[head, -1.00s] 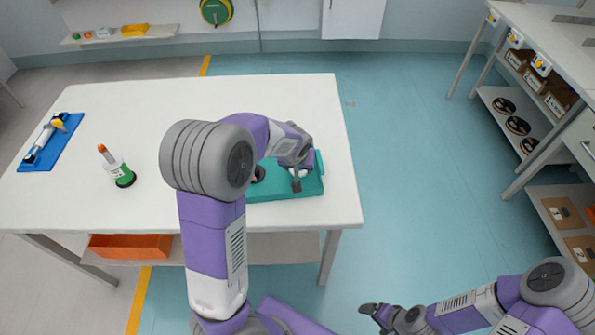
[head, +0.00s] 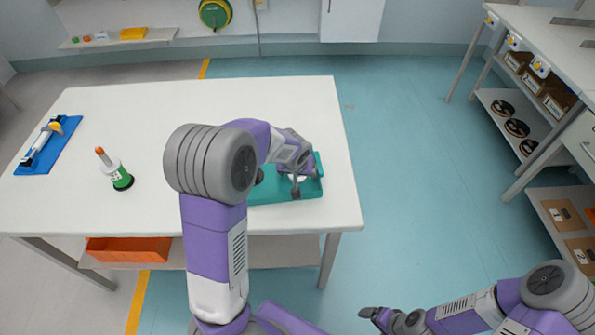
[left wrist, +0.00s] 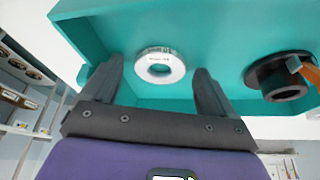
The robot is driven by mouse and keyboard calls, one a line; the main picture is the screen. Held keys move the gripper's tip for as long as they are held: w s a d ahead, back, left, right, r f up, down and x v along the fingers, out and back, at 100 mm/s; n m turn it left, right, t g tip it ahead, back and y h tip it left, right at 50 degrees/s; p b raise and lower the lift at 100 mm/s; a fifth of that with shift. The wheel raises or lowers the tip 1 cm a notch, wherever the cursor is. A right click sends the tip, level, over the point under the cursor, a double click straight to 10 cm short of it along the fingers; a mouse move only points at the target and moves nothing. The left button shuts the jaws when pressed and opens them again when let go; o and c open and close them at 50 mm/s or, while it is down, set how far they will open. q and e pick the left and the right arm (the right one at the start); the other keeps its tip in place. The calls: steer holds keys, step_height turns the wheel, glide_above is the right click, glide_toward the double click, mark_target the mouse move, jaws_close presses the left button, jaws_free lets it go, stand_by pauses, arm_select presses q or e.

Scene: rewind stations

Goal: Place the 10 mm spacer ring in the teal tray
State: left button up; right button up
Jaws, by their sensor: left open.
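The teal tray (head: 270,193) lies at the right front corner of the white table. In the left wrist view the tray (left wrist: 215,30) fills the top. A silver ring with small print, the spacer ring (left wrist: 160,66), lies flat on the tray floor; the print is too small to read. My left gripper (head: 305,185) is over the tray, open and empty. In the wrist view its fingers (left wrist: 160,85) stand apart on either side of the ring, not touching it. My right gripper (head: 370,313) is away from the table, over the floor; its jaw state is unclear.
A black flanged part (left wrist: 280,77) with an orange piece at it is in the tray beside the ring. A green-and-white post with an orange tip (head: 117,170) and a blue stand (head: 45,147) are on the table. An orange bin (head: 128,250) sits below.

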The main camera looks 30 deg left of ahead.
arm_select(q)
steer(key=shift+r, duration=0.45)
steer(key=p+v, duration=0.4)
steer(key=v, duration=0.7)
steer(key=shift+s+r, duration=0.15)
steer(key=shift+s, duration=0.05)
